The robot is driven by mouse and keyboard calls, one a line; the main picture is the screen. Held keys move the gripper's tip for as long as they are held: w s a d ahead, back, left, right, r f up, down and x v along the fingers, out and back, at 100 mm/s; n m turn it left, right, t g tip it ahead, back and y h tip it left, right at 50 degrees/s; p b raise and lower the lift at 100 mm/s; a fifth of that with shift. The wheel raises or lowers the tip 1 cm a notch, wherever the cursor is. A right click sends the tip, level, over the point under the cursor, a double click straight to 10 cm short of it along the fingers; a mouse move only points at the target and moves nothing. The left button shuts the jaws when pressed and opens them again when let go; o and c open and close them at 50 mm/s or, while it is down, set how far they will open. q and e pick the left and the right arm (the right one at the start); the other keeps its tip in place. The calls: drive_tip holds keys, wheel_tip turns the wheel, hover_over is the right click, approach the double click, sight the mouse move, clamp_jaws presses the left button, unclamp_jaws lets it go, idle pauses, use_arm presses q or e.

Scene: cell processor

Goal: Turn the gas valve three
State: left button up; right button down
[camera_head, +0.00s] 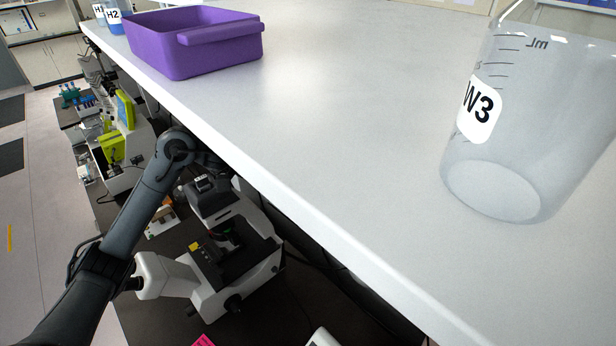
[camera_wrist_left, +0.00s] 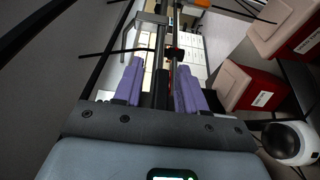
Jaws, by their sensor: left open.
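I cannot clearly make out gas valve three in either view. In the left wrist view my left gripper (camera_wrist_left: 159,70) is open, its two purple fingers apart. Dark and grey upright pipes or rods show between and beyond the fingers. A small red part (camera_wrist_left: 175,53) sits on them just past the fingertips; I cannot tell if it is a valve handle, or whether anything touches the fingers. In the head view my left arm reaches up from the lower left, and its far end goes under the white bench edge, so the gripper is hidden there. My right gripper is in neither view.
On the white bench (camera_head: 330,95) stand a purple bin (camera_head: 195,50), a clear beaker labelled W3 (camera_head: 520,140) and a bottle labelled H2 (camera_head: 115,20). A microscope (camera_head: 235,250) stands below, close to my left arm. Red boxes with pale lids (camera_wrist_left: 246,84) are right of the gripper.

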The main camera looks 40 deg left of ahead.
use_arm(q)
clamp_jaws()
